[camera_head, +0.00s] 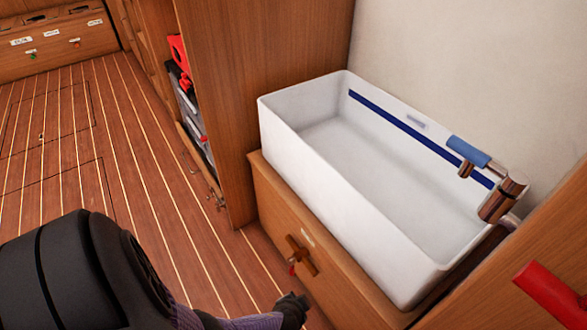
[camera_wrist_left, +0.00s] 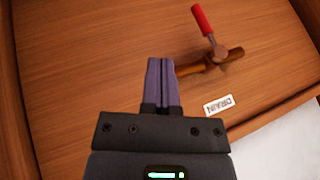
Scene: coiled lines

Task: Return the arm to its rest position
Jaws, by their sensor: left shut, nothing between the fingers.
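My left arm comes in from the lower left in the head view. My left gripper (camera_head: 292,309) is at the bottom edge, in front of the wooden cabinet below the basin. In the left wrist view the gripper (camera_wrist_left: 160,62) has its purple fingers shut together with nothing between them. A brown valve handle (camera_head: 302,255) with a red lever (camera_head: 292,270) is on the cabinet front. In the left wrist view the red lever (camera_wrist_left: 203,20) and the brown handle (camera_wrist_left: 213,62) lie beyond and right of the fingertips, apparently apart from them. My right gripper is not in view.
A white basin (camera_head: 330,185) with a blue stripe and a metal tap (camera_head: 503,197) sits on the cabinet. A "DRAIN" label (camera_wrist_left: 219,105) is near the valve. A red handle (camera_head: 548,293) sticks out at the right. The plank floor (camera_head: 60,165) at left is clear.

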